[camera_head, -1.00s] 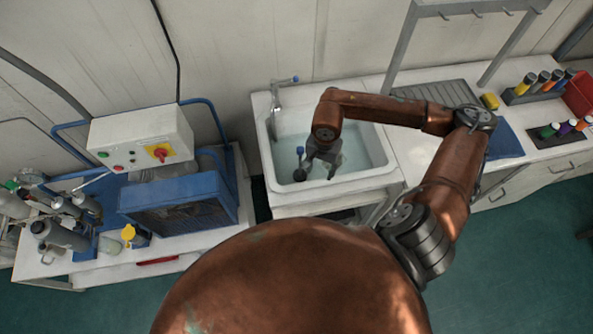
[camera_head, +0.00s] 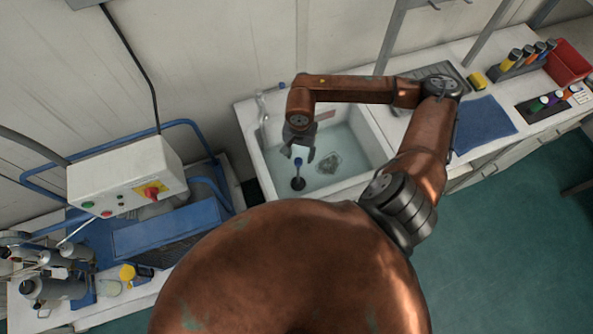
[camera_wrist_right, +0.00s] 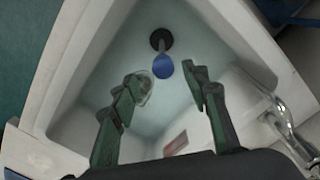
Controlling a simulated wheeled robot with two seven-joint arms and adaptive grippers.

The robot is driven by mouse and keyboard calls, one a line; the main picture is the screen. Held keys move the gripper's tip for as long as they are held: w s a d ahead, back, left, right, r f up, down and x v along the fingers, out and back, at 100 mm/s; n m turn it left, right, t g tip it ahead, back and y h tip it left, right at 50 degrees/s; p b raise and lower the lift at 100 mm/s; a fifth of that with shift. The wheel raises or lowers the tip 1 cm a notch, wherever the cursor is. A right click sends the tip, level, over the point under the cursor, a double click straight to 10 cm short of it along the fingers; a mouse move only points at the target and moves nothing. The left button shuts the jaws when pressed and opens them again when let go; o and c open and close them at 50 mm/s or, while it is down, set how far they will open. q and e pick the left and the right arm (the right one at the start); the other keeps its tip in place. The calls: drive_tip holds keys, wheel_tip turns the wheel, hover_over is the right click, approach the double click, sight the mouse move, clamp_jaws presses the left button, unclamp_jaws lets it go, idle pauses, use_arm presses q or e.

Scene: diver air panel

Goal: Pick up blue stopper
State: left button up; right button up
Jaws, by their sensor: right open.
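The blue stopper has a blue knob (camera_wrist_right: 163,66) on top and a dark round base (camera_wrist_right: 161,40). It stands in the white sink (camera_wrist_right: 67,63), and its dark base also shows in the head view (camera_head: 298,184). My right gripper (camera_wrist_right: 168,84) is open and empty, pointing down into the sink. In the wrist view the knob lies just beyond and between the fingertips, apart from both fingers. In the head view my right gripper (camera_head: 304,155) hangs over the sink, just above the stopper. My left gripper is not in view.
A metal tap (camera_head: 262,110) stands at the sink's back left corner. The sink walls surround the gripper closely. A blue cloth (camera_head: 484,124), a yellow sponge (camera_head: 477,80) and a red bin (camera_head: 566,62) lie on the counter to the right.

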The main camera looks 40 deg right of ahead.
sight(298, 160)
drive_tip(key=f, duration=0.1)
drive_tip(key=f+p, duration=0.1)
drive_tip(key=f, duration=0.1)
drive_tip(key=shift+w+a+f, duration=0.1)
drive_tip(key=shift+w+a, duration=0.05)
drive_tip(key=shift+a, duration=0.05)
wheel_tip(298, 160, down, 2)
drive_tip(key=shift+d+f, duration=0.1)
drive_tip(key=shift+f, duration=0.15)
drive_tip(key=c, duration=0.7)
clamp_jaws()
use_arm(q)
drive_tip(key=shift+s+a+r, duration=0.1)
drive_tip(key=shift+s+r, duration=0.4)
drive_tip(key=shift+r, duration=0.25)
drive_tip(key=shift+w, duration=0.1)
